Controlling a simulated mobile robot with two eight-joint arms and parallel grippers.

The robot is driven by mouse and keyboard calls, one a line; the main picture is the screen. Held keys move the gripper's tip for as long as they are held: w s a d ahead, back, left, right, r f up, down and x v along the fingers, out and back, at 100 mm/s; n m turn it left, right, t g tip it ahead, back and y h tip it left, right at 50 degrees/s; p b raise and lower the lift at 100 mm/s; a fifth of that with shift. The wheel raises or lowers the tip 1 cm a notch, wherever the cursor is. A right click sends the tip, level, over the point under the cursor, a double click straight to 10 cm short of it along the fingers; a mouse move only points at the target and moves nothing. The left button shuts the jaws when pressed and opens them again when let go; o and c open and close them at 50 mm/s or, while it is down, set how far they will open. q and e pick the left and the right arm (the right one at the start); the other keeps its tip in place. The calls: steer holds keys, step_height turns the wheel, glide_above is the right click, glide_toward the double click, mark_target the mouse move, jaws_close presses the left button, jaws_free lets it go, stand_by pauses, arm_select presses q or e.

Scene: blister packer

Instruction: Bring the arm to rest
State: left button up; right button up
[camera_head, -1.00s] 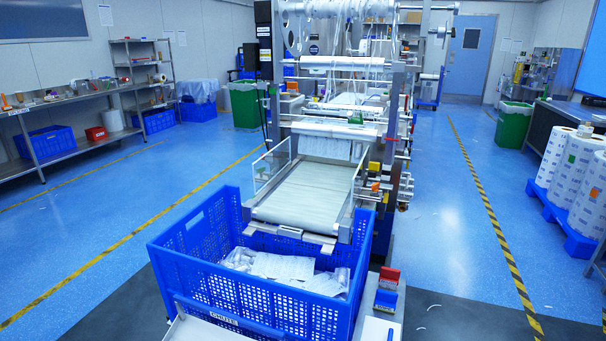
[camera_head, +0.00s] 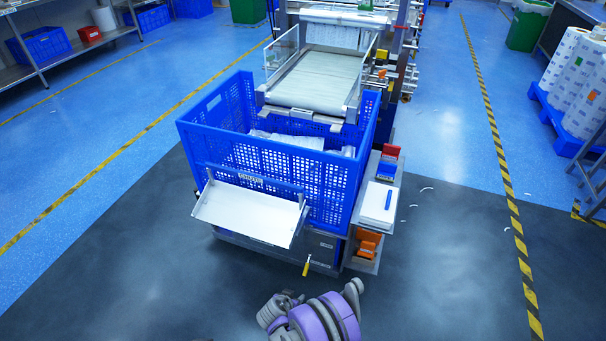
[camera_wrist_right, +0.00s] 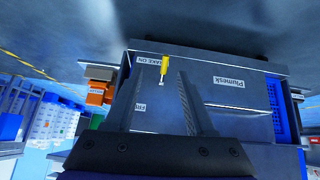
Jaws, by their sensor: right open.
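My right arm (camera_head: 312,318), purple and grey, comes in at the bottom centre of the head view, in front of the blue crate's cart. Its fingertips cannot be made out there. In the right wrist view, my right gripper (camera_wrist_right: 161,85) shows two dark fingers, apart, with nothing held between them. A yellow-handled lever (camera_head: 306,268) stands at the cart's low front; it also shows in the right wrist view (camera_wrist_right: 164,64), seen between and beyond the fingertips. I cannot tell how far off it is. My left gripper is not in view.
A blue crate (camera_head: 215,150) with white packs sits below a conveyor (camera_head: 318,82). A white tilted tray (camera_head: 245,212) hangs at its front. A side shelf (camera_head: 372,222) holds a pad and small bins.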

steer(key=s+d+r+n+g, duration=0.1)
steer(key=s+d+r, duration=0.1)
steer(key=d+r, duration=0.45)
steer(key=s+d+r+y, duration=0.1)
steer(key=s+d+r, duration=0.15)
steer(key=r, duration=0.75)
steer(key=s+d+r+n+g, duration=0.1)
steer(key=d+r, duration=0.4)
steer(key=r, duration=0.4)
steer(key=s+d+r+y, duration=0.1)
steer(key=s+d+r, duration=0.15)
steer(key=s, duration=0.45)
steer(key=s+d+r+n, duration=0.1)
steer(key=s+d+r, duration=0.15)
steer(key=s, duration=0.55)
steer(key=s+d+r+y, duration=0.1)
steer(key=s+d+r, duration=0.15)
steer(key=s, duration=0.45)
arm_select(q)
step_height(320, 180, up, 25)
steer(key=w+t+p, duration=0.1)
steer(key=p, duration=2.1)
arm_select(e)
step_height(320, 180, up, 26)
steer(key=w, duration=0.1)
steer(key=shift+a+f, duration=0.2)
steer(key=shift+a, duration=0.15)
